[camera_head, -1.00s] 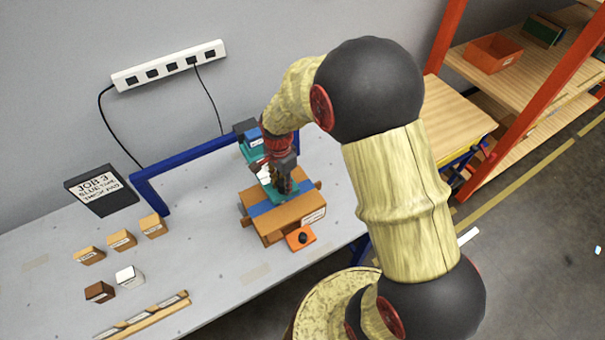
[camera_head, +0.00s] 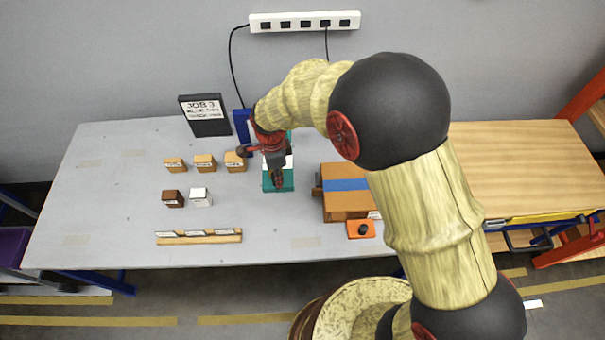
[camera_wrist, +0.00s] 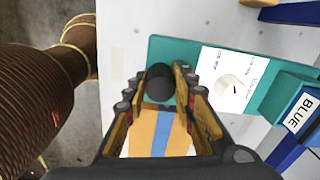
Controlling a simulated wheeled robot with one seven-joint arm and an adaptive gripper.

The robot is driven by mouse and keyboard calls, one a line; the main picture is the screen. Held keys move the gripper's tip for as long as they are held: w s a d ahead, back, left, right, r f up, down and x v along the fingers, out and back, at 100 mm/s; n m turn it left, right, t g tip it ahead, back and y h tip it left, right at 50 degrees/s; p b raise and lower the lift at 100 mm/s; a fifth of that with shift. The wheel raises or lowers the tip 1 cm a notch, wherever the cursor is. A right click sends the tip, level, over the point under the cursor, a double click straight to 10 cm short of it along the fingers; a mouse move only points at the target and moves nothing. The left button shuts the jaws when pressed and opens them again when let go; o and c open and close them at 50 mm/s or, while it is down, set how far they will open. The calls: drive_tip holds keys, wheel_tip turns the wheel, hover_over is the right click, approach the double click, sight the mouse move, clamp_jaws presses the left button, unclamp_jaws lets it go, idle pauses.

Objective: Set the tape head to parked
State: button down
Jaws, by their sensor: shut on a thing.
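The tape head (camera_head: 284,187) is a teal block left of the carton, over the table. In the wrist view its teal plate (camera_wrist: 185,50) has a white card (camera_wrist: 212,60) with a pale dial and a box labelled BLUE (camera_wrist: 302,108). My gripper (camera_wrist: 160,84) is shut around a black upright knob (camera_wrist: 158,82) on the plate. In the head view my gripper (camera_head: 279,177) covers part of the tape head. The dial's small lettering is unreadable.
A brown carton (camera_head: 345,205) with a blue tape stripe sits right of the tape head, beside an orange block with a black button (camera_head: 361,229). Small blocks (camera_head: 205,162) and a wooden strip (camera_head: 198,237) lie left. A JOB 3 sign (camera_head: 205,115) stands behind.

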drive_tip(key=a, duration=0.7)
drive_tip(key=shift+r, duration=0.1)
drive_tip(key=c, duration=1.9)
unclamp_jaws()
drive_tip(key=shift+o, duration=1.3)
drive_tip(key=shift+s+a, duration=0.1)
drive_tip(key=shift+a, duration=0.05)
drive_tip(key=shift+o, duration=0.9)
wheel_tip(320, 180, up, 12)
